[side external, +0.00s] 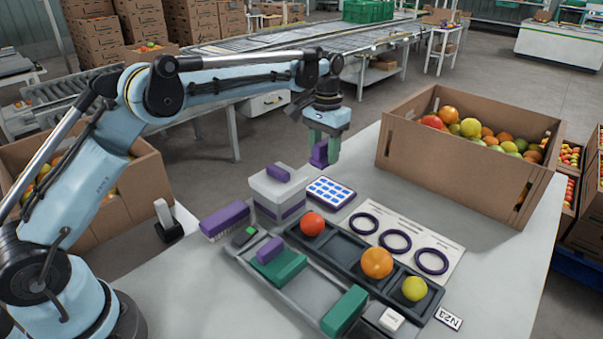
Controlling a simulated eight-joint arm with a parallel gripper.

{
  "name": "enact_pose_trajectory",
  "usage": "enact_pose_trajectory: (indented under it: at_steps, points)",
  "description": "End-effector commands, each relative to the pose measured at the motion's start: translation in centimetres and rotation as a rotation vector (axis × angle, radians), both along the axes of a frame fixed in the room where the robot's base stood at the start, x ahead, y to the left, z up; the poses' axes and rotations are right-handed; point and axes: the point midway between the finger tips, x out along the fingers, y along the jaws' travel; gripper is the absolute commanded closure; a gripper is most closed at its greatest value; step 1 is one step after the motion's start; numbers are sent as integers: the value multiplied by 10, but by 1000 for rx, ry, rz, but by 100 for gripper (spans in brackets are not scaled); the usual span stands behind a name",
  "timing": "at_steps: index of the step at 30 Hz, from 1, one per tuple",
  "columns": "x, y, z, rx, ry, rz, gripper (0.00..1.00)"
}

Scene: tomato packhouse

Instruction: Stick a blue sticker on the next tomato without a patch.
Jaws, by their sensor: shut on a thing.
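My gripper (324,154) is shut on a small purple block (320,153), held in the air above and behind the sticker sheet. The sheet (331,192) is white with rows of blue stickers and lies flat on the table. A dark tray (345,246) holds a red tomato (312,224) at its far left, an orange tomato (377,263) toward the right and a yellow-green tomato (414,289) at the near right end. I see no patch on the sides of these tomatoes that face the camera. The block's underside is hidden.
A white box (279,190) with a purple knob and a purple brush (225,221) stand left of the sheet. Purple rings (395,241) lie on a white card behind the tray. Green blocks (345,311) sit in front. A fruit carton (450,180) stands at the right.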

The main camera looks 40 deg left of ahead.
Motion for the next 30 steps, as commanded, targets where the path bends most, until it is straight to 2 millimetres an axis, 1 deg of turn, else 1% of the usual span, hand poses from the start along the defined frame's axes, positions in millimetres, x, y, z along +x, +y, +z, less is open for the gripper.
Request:
enact_pose_trajectory:
  at_steps: [1,3,5,8,21,25,30]
  points:
    - [0,-9,-2,0,0,-2,78]
    - [1,-17,-4,0,0,-1,78]
    - [1,-20,-6,0,0,1,78]
    - [1,-20,-12,0,0,2,78]
    - [1,-19,-52,0,0,2,78]
    - [1,-19,-60,0,0,2,78]
    - [1,-19,-63,0,0,1,78]
